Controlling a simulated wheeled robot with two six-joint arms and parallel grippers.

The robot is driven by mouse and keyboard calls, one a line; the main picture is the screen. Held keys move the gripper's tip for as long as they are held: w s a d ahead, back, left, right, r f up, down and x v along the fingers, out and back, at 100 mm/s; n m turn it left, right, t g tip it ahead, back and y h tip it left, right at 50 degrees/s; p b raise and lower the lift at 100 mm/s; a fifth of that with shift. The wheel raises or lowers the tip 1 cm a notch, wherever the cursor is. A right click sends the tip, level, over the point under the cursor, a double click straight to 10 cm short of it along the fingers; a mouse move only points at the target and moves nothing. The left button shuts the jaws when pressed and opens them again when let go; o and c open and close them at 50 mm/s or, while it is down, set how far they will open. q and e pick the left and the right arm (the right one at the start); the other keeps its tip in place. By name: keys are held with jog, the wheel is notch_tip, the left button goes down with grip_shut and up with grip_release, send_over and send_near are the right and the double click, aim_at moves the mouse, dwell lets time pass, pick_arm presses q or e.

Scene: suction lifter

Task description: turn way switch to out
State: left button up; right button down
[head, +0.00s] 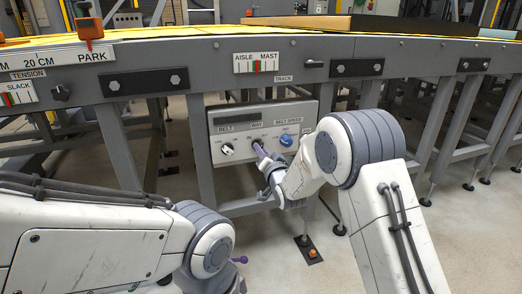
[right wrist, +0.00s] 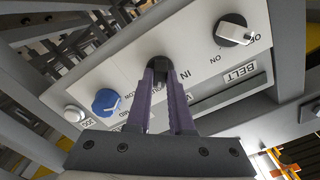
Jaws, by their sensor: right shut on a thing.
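The control panel (head: 232,114) hangs under the table edge in the head view, with BELT, WAY and BELT SPEED labels. My right gripper (head: 258,146) reaches the middle control, under the WAY label. In the right wrist view my right gripper (right wrist: 163,75) has its purple fingers closed on the black way switch (right wrist: 157,64). The fingers cover much of the switch, and the word IN shows beside it. I cannot tell exactly where its pointer stands. My left gripper (head: 240,260) shows only as a small purple tip behind my left arm, away from the panel.
The belt switch (right wrist: 235,32) and the blue speed knob (right wrist: 105,103) flank the way switch closely. A pale button (right wrist: 75,113) sits beyond the blue knob. The grey table frame (head: 208,170) and its legs surround the panel.

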jog(key=shift+m, duration=0.7)
jog(key=shift+f, duration=0.1)
jog(key=c, duration=0.8)
grip_release()
jog(key=shift+s, duration=0.15)
jog(key=p+v, duration=0.3)
jog(key=v, duration=0.7)
jog(key=shift+s, duration=0.15)
